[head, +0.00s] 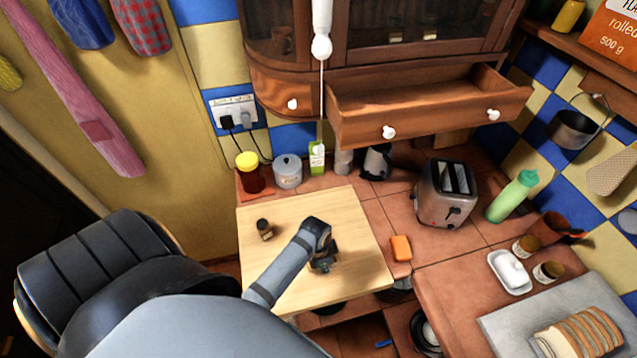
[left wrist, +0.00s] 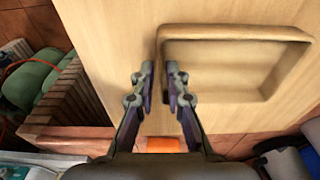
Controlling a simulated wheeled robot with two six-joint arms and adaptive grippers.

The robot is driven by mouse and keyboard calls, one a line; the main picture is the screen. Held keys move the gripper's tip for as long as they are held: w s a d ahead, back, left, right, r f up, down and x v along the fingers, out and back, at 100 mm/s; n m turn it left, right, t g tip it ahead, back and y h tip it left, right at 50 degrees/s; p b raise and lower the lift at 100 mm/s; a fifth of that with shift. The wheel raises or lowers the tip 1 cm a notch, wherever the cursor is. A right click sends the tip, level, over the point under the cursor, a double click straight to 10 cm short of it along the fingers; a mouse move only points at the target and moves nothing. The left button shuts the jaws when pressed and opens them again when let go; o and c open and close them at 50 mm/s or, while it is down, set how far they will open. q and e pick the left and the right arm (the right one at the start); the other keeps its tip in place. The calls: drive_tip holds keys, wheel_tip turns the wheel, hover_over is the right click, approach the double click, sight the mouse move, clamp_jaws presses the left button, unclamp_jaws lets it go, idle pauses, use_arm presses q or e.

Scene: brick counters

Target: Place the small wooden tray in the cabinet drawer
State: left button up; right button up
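The small wooden tray (left wrist: 235,60) is pale, shallow and rounded at the corners. In the left wrist view it lies on a light wooden tabletop at the upper right; I cannot make it out clearly in the head view. My left gripper (head: 322,262) is low over the tabletop. In the left wrist view its fingers (left wrist: 158,75) are partly open, on either side of the tray's near left rim; contact is unclear. The cabinet drawer (head: 430,108) is pulled out, with two white knobs, above the counter. My right gripper is not in view.
The wooden tabletop (head: 270,275) holds a small dark-topped jar (head: 264,230). An orange sponge (head: 401,248), toaster (head: 445,195) and green bottle (head: 511,196) stand on the tiled counter. A carton (head: 317,158), a grey canister (head: 288,171) and a yellow-lidded jar (head: 249,174) stand behind the tabletop.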

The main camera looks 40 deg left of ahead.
use_arm(q)
clamp_jaws()
drive_tip(key=shift+r, duration=0.2)
drive_tip(key=shift+w+r, duration=0.1)
drive_tip(key=shift+r, duration=0.1)
drive_tip(key=r+b, duration=0.1)
drive_tip(key=s+r+b, duration=0.1)
drive_tip(key=r, duration=0.1)
drive_tip(key=shift+r, duration=0.25)
drive_tip(key=s+r+p, duration=0.1)
drive_tip(key=s+r, duration=0.8)
drive_tip(key=s, duration=0.4)
drive_tip(key=shift+d, duration=0.35)
